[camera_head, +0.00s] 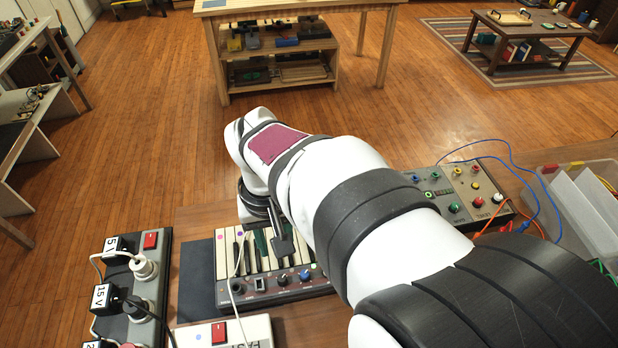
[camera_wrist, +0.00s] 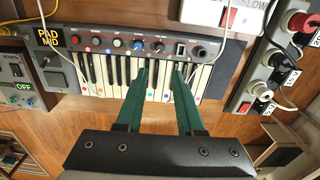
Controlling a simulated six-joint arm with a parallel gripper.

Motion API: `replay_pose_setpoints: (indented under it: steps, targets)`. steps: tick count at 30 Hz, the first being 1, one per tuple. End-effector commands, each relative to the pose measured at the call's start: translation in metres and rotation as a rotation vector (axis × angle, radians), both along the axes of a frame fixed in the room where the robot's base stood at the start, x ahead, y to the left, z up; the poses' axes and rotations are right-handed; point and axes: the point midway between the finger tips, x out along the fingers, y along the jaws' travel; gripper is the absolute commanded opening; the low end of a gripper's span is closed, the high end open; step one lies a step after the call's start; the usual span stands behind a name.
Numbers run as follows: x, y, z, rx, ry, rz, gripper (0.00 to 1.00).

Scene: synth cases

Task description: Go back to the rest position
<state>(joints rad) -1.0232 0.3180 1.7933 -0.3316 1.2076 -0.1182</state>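My gripper (camera_wrist: 159,70) is in the wrist view with its two green fingers apart and nothing between them. The fingertips lie over the keys of a small keyboard (camera_wrist: 108,80); I cannot tell whether they touch. In the head view the keyboard (camera_head: 222,262) is on the near table, below my bent white arm. My gripper (camera_head: 268,243) shows there only in part, its green fingers pointing down over the keys.
A power strip (camera_head: 116,282) with plugs and cables stands left of the keyboard. A switch box (camera_head: 265,332) is in front. A knob-covered instrument (camera_head: 451,202) with loose leads and a clear crate (camera_head: 605,152) stand to the right. A dark pad (camera_head: 196,272) lies beside the keyboard.

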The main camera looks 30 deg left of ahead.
Motion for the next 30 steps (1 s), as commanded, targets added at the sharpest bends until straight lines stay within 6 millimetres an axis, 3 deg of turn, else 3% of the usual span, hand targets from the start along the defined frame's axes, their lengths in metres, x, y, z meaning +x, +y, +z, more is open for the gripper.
replay_pose_setpoints:
  steps: [5,14,16,17,20,22,24,27,30]
  targets:
    - [0.000,0.000,0.023,0.000,0.000,0.000,0.37]
    - [0.000,0.000,0.026,-0.001,0.000,-0.001,0.37]
    - [0.006,-0.013,0.029,0.002,0.004,-0.040,0.37]
    - [0.011,-0.025,0.033,0.004,0.007,-0.081,0.37]
    - [0.027,-0.102,0.047,0.021,0.032,-0.337,0.37]
    - [0.021,-0.168,0.053,0.039,0.055,-0.573,0.37]
    - [0.000,-0.224,0.051,0.063,0.078,-0.815,0.37]
    - [-0.038,-0.270,0.040,0.096,0.104,-1.097,0.37]
    - [-0.062,-0.286,0.030,0.117,0.117,-1.250,0.37]
